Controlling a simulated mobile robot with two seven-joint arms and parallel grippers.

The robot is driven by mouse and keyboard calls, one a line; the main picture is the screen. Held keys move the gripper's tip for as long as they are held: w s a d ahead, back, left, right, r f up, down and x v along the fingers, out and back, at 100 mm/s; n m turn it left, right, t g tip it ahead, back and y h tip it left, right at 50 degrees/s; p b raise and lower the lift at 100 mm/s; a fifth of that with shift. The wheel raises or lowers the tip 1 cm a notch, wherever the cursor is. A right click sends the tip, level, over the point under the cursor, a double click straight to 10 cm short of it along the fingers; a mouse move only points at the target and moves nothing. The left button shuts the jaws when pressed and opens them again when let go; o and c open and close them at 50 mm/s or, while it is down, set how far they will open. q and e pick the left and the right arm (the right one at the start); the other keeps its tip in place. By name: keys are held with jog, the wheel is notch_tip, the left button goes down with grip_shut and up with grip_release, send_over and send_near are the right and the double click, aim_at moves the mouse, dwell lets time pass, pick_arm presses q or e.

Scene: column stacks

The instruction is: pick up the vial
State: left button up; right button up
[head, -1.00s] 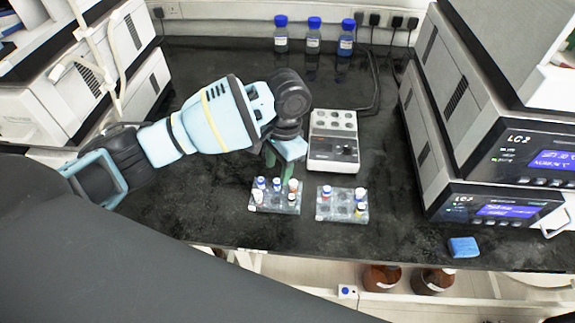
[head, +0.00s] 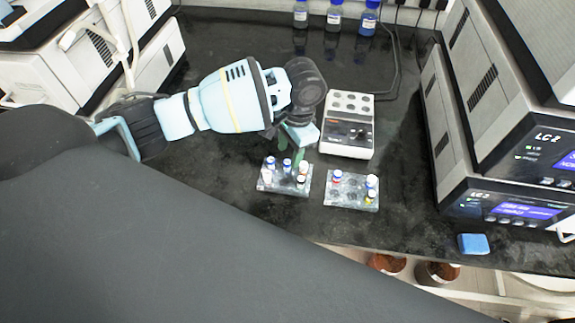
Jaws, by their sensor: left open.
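The left rack (head: 269,187) holds vials with blue caps (head: 287,162) and white caps (head: 303,167). Which vial is meant cannot be told. My left gripper (head: 291,157), with green fingers, is open at the back edge of the left rack, just above its back vials. Its fingers partly overlap that rack. My right gripper is not in view.
A white block heater (head: 348,137) stands just behind the racks. Blue-capped bottles (head: 334,17) line the back. Stacked LC instruments (head: 505,150) fill the right. A blue sponge (head: 473,243) lies near the front edge. The dark bench (head: 420,225) is clear between racks and instruments.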

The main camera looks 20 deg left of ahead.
aim_at(287, 162)
pick_arm(q)
jog(key=f, duration=0.3)
jog(key=shift+s+a+f, duration=0.1)
jog(key=shift+a+f, duration=0.1)
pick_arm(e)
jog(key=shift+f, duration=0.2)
pick_arm(q)
grip_shut()
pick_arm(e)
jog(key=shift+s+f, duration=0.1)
pick_arm(q)
jog(key=shift+r, duration=0.1)
